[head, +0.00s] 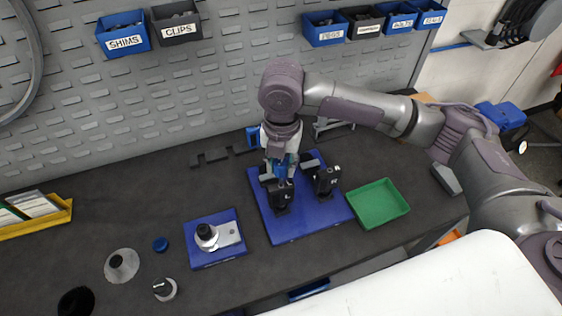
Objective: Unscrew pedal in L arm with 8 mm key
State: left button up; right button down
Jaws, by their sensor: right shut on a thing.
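A blue board (288,228) on the dark bench carries two black upright holders. The holder marked L (283,197) is on the left and the one marked R (326,181) is on the right. Each has a short grey piece at its top, the L arm's (266,178) partly covered by my gripper. My right gripper (279,170) points down just behind and above the L holder. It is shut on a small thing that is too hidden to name. I cannot tell whether it touches the L arm. No 8 mm key can be made out. My left gripper is out of view.
A green tray (378,222) lies right of the board. A smaller blue plate (215,256) with a grey part stands left. A blue cap (160,244) and round parts lie further left. A dark notched rack (217,156) is by the pegboard (120,110).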

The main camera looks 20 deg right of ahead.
jog(key=shift+f, duration=0.45)
dwell(0.6)
jog(key=c, duration=1.4)
grip_release()
jog(key=shift+c, duration=0.2)
grip_shut()
jog(key=shift+s+f+p, duration=0.1)
jog(key=shift+s+p, duration=0.05)
jog(key=shift+p, duration=0.35)
